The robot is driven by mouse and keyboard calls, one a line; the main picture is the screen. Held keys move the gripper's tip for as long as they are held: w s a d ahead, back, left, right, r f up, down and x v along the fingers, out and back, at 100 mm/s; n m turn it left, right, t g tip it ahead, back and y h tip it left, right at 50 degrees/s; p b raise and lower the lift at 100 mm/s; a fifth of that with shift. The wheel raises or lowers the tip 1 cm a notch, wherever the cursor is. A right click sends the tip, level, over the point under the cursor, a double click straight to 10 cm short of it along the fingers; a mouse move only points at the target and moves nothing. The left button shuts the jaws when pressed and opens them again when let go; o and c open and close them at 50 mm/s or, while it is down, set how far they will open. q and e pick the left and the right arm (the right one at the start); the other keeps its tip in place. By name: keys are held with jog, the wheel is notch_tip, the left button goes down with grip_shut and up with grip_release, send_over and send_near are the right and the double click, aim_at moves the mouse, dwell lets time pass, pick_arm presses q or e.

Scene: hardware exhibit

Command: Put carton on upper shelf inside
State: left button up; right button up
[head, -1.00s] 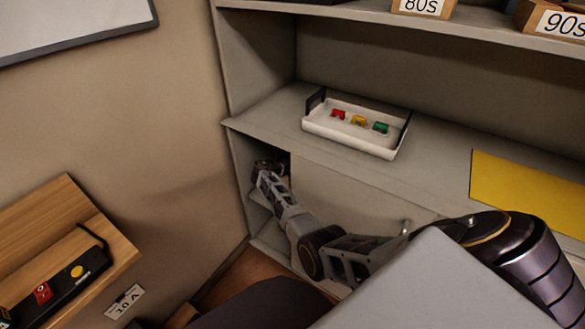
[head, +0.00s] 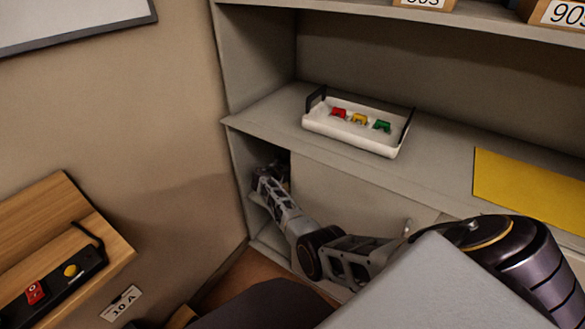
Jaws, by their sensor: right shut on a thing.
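My right arm comes in from the right and reaches down and left to the open left part of the low cabinet (head: 352,195). My right gripper (head: 268,178) is inside this opening, at the height of its upper compartment, above an inner shelf (head: 258,217). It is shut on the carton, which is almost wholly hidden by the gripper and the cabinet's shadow. I cannot tell whether the carton touches the shelf. My left gripper is not in view.
A white tray (head: 350,143) with red, yellow and green pieces stands on the cabinet top. A yellow sheet (head: 530,190) lies to its right. Labelled boxes (head: 560,14) stand on the shelf above. A wooden panel with a black button box (head: 55,280) is at lower left.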

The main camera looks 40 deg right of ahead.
jog(key=o, duration=1.3)
jog(key=shift+f, duration=0.1)
jog(key=o, duration=0.4)
jog(key=shift+c, duration=0.2)
jog(key=shift+r, duration=0.2)
